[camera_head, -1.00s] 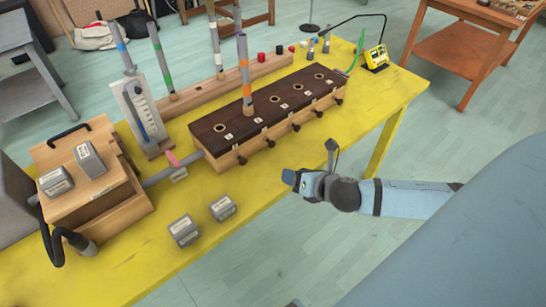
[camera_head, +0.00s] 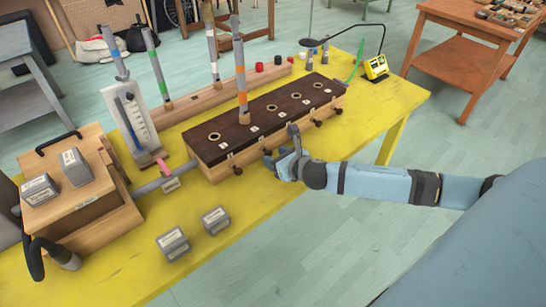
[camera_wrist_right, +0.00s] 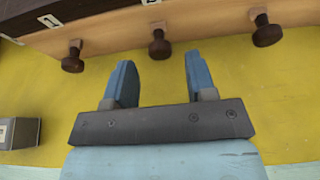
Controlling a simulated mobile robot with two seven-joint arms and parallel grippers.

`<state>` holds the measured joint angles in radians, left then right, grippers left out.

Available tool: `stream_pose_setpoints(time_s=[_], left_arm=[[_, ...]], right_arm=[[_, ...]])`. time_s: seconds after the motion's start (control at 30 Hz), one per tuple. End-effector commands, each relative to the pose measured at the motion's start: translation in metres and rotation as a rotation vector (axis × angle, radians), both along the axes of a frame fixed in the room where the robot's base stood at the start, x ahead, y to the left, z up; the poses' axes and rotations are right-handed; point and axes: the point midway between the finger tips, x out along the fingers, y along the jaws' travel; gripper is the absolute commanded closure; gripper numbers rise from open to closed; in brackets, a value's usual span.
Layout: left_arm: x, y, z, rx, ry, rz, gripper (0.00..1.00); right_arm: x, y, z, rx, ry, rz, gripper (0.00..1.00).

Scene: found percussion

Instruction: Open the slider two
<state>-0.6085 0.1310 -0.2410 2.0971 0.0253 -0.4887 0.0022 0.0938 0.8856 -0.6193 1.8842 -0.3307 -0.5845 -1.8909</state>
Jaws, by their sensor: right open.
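The wooden wind chest (camera_head: 262,118) has a dark top with holes and a row of dark slider knobs along its front. A tube with an orange band (camera_head: 241,85) stands in its second hole. My right gripper (camera_head: 280,147) is open and empty in front of the chest. In the right wrist view its fingers (camera_wrist_right: 161,82) point at the chest front, and the second knob (camera_wrist_right: 159,44) lies just beyond the gap between them, not gripped. The knob near label 1 (camera_wrist_right: 72,57) is to the left, another (camera_wrist_right: 267,32) to the right. My left gripper is not in view.
On the yellow table (camera_head: 240,250), two grey weights (camera_head: 173,244) lie in front, and two more sit on the bellows box (camera_head: 78,190).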

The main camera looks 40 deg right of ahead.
Motion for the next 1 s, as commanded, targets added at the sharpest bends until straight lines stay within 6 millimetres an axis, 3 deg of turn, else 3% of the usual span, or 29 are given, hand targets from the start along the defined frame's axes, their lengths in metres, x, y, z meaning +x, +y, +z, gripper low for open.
stream_pose_setpoints(time_s=[0.2,0.5,0.73,0.87,1.0], left_arm=[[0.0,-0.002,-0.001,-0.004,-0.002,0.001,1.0],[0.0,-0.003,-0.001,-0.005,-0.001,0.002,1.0],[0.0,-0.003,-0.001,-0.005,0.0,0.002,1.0],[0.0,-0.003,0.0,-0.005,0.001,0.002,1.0],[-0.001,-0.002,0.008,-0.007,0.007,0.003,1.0]], right_arm=[[0.017,0.001,-0.006,0.0,-0.001,-0.001,0.49],[0.018,0.001,-0.007,0.0,0.0,-0.001,0.49],[0.018,0.001,-0.007,0.0,0.0,-0.001,1.0],[0.017,0.001,-0.007,0.0,0.001,-0.001,1.0],[0.0,0.0,-0.005,0.0,0.004,0.0,1.0]])
